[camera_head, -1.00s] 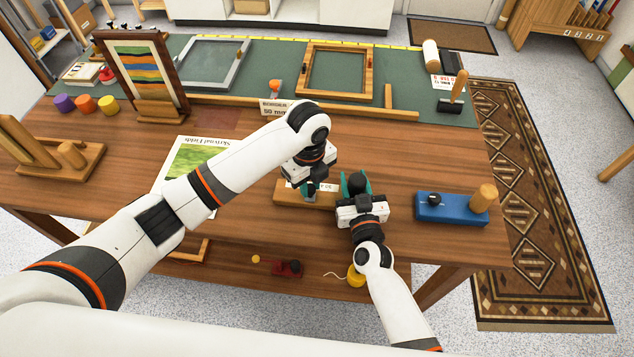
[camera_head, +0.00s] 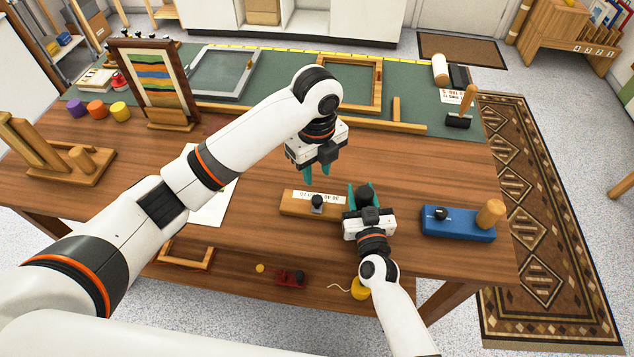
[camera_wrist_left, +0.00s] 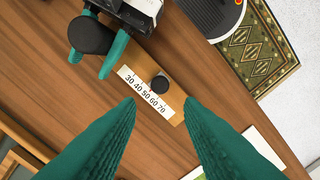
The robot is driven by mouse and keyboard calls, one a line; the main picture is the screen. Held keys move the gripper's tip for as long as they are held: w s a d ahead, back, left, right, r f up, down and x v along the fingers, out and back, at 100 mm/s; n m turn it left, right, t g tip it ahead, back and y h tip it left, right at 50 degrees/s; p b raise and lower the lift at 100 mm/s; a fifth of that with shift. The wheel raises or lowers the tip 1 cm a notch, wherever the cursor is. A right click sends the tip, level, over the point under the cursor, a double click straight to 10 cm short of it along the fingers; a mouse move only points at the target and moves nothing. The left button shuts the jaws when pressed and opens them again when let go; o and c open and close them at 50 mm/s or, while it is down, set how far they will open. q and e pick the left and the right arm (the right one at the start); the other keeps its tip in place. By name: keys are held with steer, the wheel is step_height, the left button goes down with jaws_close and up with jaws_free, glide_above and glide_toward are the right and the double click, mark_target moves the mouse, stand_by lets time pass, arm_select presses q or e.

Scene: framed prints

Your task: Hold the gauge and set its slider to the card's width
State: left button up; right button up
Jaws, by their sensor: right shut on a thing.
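The gauge is a wooden block (camera_head: 293,202) with a white number strip (camera_head: 322,196) and a black slider knob (camera_head: 317,203), lying near the table's front. In the left wrist view the strip (camera_wrist_left: 143,90) reads 30 to 70, and the knob (camera_wrist_left: 160,84) stands beside its 50–60 part; the exact setting is unclear. My right gripper (camera_head: 363,192) is shut on the gauge's black handle (camera_head: 366,195) at its right end. My left gripper (camera_head: 316,174) is open and empty, above and behind the slider, apart from it.
A blue block with a wooden peg (camera_head: 458,222) stands to the right. A striped weaving in a frame (camera_head: 156,82) and several coloured cylinders (camera_head: 96,109) are at the left. A white sheet (camera_head: 212,205) lies partly under my left arm. Bare table (camera_head: 410,165) shows behind the gauge.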

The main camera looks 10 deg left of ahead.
arm_select(q)
steer(key=shift+r, duration=1.35)
arm_select(e)
steer(key=o, duration=1.3)
steer(key=shift+o, duration=0.2)
